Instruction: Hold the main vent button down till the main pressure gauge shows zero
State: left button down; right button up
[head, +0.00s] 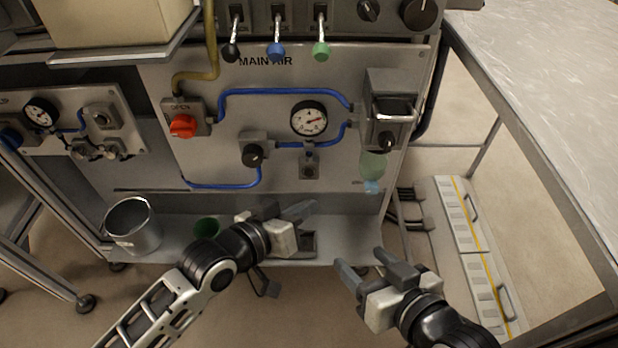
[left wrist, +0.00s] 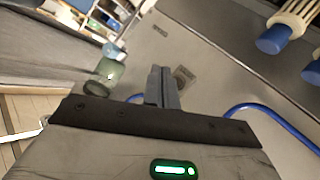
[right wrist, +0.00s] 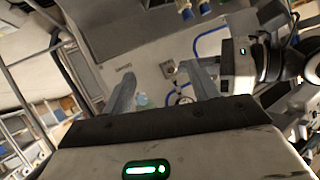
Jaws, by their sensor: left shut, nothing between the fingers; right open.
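The main pressure gauge (head: 309,118) is a round white dial on the panel marked MAIN AIR. Its red needle points right and is off the lower end as far as I can tell; the numbers are too small to read. Below it is a small grey square plate with a round button (head: 309,171), which also shows in the left wrist view (left wrist: 184,76) and the right wrist view (right wrist: 168,68). My left gripper (head: 308,208) is shut and empty, below and apart from the button. My right gripper (head: 364,259) is open and empty, lower and to the right.
A red valve knob (head: 182,126), a black regulator knob (head: 252,155) and blue hoses surround the gauge. A metal bucket (head: 133,227) stands on the shelf below. A table (head: 560,100) stands at right.

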aim_at(309, 173)
pick_arm(q)
jog(key=shift+w+b, duration=0.5)
jog(key=shift+w, duration=1.8)
pick_arm(e)
jog(key=shift+s+a+r+t+y, duration=0.1)
jog(key=shift+a+r+t+y, duration=0.25)
jog(key=shift+r, duration=0.35)
jog(key=shift+d+r, duration=0.1)
pick_arm(q)
jog(key=shift+w, duration=0.15)
jog(key=shift+w, duration=0.3)
